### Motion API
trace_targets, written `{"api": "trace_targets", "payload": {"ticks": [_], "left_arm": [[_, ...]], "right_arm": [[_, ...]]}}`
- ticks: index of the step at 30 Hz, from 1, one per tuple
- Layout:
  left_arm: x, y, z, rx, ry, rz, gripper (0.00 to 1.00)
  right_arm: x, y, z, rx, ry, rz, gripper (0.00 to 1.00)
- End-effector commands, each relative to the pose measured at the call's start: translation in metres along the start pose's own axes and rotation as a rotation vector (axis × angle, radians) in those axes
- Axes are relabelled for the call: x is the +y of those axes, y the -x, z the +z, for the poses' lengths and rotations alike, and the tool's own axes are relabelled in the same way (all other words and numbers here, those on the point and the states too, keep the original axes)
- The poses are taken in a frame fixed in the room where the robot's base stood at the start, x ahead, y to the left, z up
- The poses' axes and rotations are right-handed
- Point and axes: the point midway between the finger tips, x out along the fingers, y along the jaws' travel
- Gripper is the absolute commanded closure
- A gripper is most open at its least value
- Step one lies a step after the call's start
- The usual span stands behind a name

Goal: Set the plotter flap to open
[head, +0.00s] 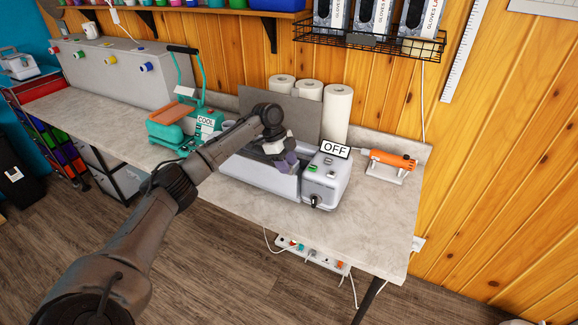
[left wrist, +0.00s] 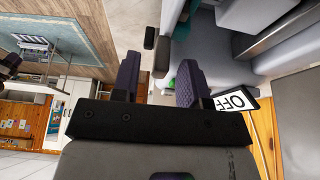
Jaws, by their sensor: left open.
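The plotter (head: 325,182) is a pale grey machine on the bench with an OFF sign (head: 335,149) above its right end. A flat grey panel (head: 300,118) stands upright along its back; I cannot tell for certain that this is the flap. A small black part (head: 315,202) is on the front of the right end. My left gripper (head: 285,164) is over the plotter's middle, left of the end housing, and hides part of it. In the left wrist view its purple fingers (left wrist: 160,82) are apart, beside the plotter body (left wrist: 220,65). No held object shows.
White paper rolls (head: 338,112) stand behind the plotter. An orange tool (head: 388,160) sits on a stand at the right. A teal heat press (head: 180,125) with a COOL sign is at the left. A wire shelf (head: 370,40) hangs above. The bench's front right is clear.

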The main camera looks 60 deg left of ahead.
Motion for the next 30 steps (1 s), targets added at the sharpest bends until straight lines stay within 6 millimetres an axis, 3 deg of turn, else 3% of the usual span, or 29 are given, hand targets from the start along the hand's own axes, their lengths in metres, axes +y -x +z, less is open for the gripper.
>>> {"api": "trace_targets", "payload": {"ticks": [7, 17, 30], "left_arm": [[0.0, -0.016, 0.0, -0.001, 0.0, 0.0, 0.6], [0.0, -0.019, 0.0, -0.001, 0.0, -0.001, 0.6], [0.0, -0.018, 0.0, -0.001, 0.0, -0.001, 1.0]], "right_arm": [[0.002, 0.004, -0.001, -0.001, 0.005, 0.004, 0.57], [0.003, 0.004, 0.0, -0.002, 0.01, 0.008, 0.57], [0.001, 0.004, -0.001, -0.001, 0.003, 0.003, 0.57]]}}
